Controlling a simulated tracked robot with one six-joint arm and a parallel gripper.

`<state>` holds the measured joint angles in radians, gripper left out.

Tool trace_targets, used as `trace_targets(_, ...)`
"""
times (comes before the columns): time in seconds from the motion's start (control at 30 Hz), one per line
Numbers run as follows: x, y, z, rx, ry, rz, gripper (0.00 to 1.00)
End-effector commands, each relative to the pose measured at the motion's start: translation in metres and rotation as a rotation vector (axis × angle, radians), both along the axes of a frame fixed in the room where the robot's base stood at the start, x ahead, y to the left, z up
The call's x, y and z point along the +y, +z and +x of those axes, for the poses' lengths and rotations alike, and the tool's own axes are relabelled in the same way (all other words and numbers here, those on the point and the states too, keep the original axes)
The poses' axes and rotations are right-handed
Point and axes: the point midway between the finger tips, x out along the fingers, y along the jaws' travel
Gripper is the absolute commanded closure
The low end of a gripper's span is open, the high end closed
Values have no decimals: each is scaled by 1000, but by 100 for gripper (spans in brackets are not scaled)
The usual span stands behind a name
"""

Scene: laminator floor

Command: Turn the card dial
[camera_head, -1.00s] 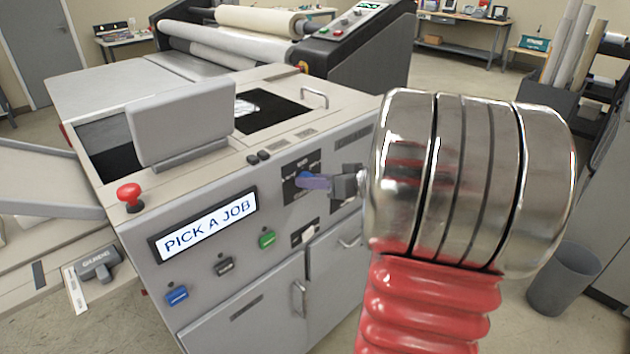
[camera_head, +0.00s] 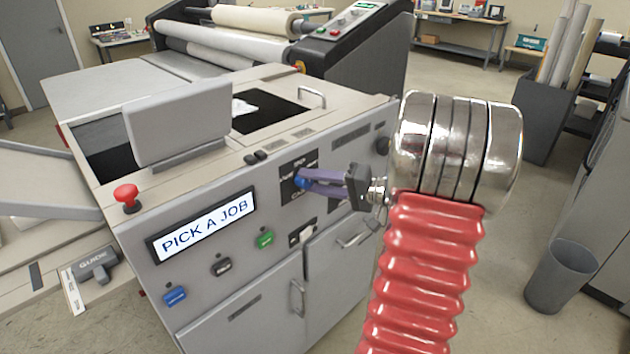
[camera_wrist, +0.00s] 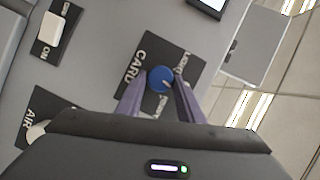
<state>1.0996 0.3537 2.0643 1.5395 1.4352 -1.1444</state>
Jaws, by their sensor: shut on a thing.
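The card dial (camera_wrist: 160,79) is a round blue knob on a black plate lettered CARD in the wrist view. In the head view the dial (camera_head: 301,181) sits on the machine's front panel, right of the lit display. My gripper (camera_head: 308,180) reaches it from the right with two purple fingers. In the wrist view the gripper (camera_wrist: 158,88) has one finger on each side of the knob, shut on it. A pale pointer mark shows on the knob, near its lower right. The fingers hide part of the plate's lettering.
The display (camera_head: 203,226) reads PICK A JOB. Below it are blue, black and green buttons. A red mushroom button (camera_head: 126,196) stands at the left corner. A white switch (camera_wrist: 52,34) and another plate marked AIR (camera_wrist: 35,122) lie near the dial. A grey bin (camera_head: 560,275) stands at right.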

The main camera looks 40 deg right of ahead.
Motion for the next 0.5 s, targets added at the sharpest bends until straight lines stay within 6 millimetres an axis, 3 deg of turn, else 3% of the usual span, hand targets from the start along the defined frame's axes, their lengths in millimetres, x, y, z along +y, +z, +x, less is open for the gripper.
trace_targets(0.5, -3, -9, 0, 18, -8, 490, 89)
